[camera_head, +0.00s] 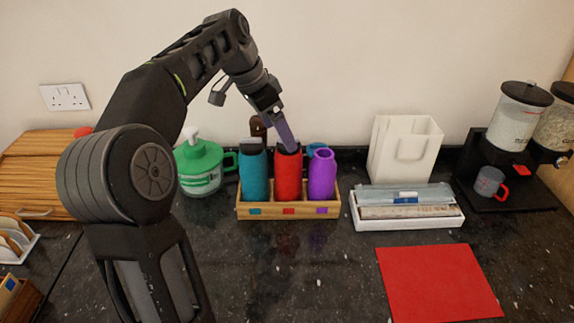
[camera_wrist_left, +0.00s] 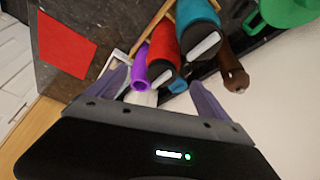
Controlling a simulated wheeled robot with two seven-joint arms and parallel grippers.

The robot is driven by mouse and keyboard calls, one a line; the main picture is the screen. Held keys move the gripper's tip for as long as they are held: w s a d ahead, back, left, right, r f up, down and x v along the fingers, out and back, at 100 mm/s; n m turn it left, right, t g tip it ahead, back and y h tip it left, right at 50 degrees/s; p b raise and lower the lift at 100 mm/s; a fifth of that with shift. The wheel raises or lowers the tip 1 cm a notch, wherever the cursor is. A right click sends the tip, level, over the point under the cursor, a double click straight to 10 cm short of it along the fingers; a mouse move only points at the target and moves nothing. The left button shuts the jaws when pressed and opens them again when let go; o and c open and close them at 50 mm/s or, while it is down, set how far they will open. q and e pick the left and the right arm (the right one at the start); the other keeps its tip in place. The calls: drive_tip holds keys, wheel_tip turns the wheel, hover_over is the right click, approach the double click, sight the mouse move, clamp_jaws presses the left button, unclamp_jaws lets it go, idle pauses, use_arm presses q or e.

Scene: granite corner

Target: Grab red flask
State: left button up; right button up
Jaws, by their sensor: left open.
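The red flask (camera_head: 288,178) stands upright in the middle slot of a wooden rack (camera_head: 262,212), between a teal flask (camera_head: 254,178) and a purple flask (camera_head: 322,176). My left gripper (camera_head: 284,132) is open and empty at the top of the red flask, coming from above and behind; the head view does not show whether it touches. In the left wrist view, the red flask (camera_wrist_left: 164,42) has a dark top with a pale strip and lies in line with the gap between the fingers (camera_wrist_left: 158,78). The purple flask shows near the left finger. My right gripper is not in view.
A green jug (camera_head: 200,168) stands left of the rack. A white tray (camera_head: 408,222) with packets and a white bag-shaped holder (camera_head: 404,150) are on the right. A red mat (camera_head: 438,283) lies on open counter at front right. The wall is close behind.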

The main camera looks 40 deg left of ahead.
sight(282, 144)
use_arm(q)
drive_tip(key=shift+w+a, duration=0.25)
drive_tip(key=shift+s+d+r, duration=0.1)
drive_tip(key=shift+x, duration=1.35)
drive_tip(key=shift+w+f+p, duration=0.25)
drive_tip(key=shift+f+p, duration=0.15)
drive_tip(key=p+x, duration=0.1)
drive_tip(key=x, duration=0.3)
drive_tip(key=shift+w+f, duration=0.1)
drive_tip(key=shift+w, duration=0.05)
